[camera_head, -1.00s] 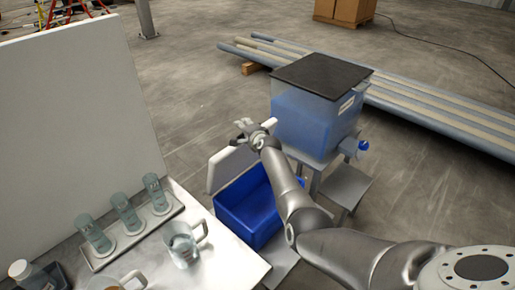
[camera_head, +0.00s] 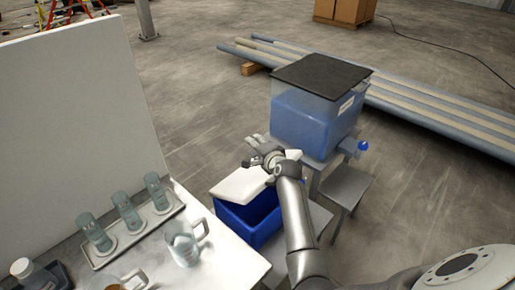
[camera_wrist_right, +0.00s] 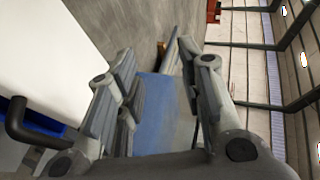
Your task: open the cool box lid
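The cool box (camera_head: 250,219) is a blue box on the floor side of the white table. Its white lid (camera_head: 240,184) is tilted partly open, with a dark gap at the right and front. My right gripper (camera_head: 256,157) is at the far right side of the lid; I cannot tell whether it touches it. In the right wrist view its fingers (camera_wrist_right: 155,68) are apart with nothing between them. A white surface, likely the lid (camera_wrist_right: 70,50), fills the left there, with a dark handle (camera_wrist_right: 30,128) below. My left gripper is not in view.
A blue-filled tank (camera_head: 308,120) with a dark cover and a tap (camera_head: 362,146) stands behind on a grey stand. The white table (camera_head: 215,258) at left holds a glass jug (camera_head: 184,248) and several glass cylinders. Long pipes (camera_head: 430,105) lie behind the tank.

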